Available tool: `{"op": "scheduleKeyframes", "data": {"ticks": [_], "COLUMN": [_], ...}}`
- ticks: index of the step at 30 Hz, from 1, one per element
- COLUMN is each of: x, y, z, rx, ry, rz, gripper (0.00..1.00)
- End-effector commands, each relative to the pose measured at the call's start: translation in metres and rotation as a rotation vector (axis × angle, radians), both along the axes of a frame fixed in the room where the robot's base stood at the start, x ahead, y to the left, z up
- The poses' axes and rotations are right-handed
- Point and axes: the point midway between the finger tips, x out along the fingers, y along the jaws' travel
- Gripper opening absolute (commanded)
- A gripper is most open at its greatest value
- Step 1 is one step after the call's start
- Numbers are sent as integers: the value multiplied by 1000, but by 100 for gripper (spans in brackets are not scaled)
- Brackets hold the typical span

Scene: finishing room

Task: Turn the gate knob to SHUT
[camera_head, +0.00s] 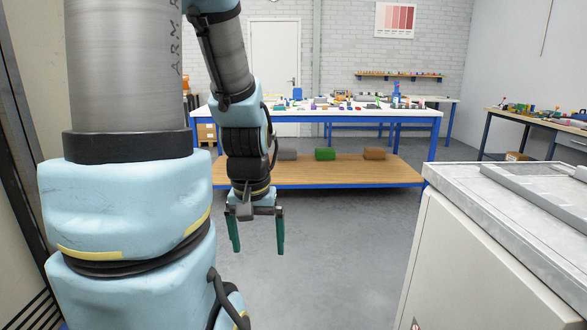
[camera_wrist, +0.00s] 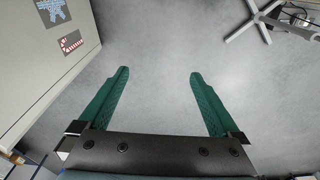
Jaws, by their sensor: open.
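No gate knob can be made out in either view. My gripper (camera_head: 257,234) hangs pointing down over the bare grey floor, left of the white cabinet. Its two green fingers stand wide apart with nothing between them. In the wrist view my gripper (camera_wrist: 157,85) also shows open and empty above the floor.
A white cabinet (camera_head: 468,262) with a grey top stands at the right. A blue-framed workbench (camera_head: 325,112) with many small items and a lower wooden shelf (camera_head: 330,176) is behind. Another bench (camera_head: 535,118) is at the far right. Open floor (camera_head: 330,250) lies between.

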Motion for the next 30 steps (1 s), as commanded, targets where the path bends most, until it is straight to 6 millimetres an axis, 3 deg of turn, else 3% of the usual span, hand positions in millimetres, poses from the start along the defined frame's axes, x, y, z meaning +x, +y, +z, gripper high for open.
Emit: {"op": "scheduleKeyframes", "data": {"ticks": [1,7,11,14,17,20,24,30], "x": [0,1,0,-3,-15,-39,-86,-170], "y": [3,5,2,-16,-53,-106,-183,-286], "z": [2,4,1,-11,-33,-58,-82,-97], "rx": [4,6,2,-15,-46,-76,-92,-52], "ry": [-16,-27,-14,54,197,400,708,1169], "rz": [-2,-5,-3,4,28,59,103,160], "gripper": [92,70,68,68,68,68,68,68]}}
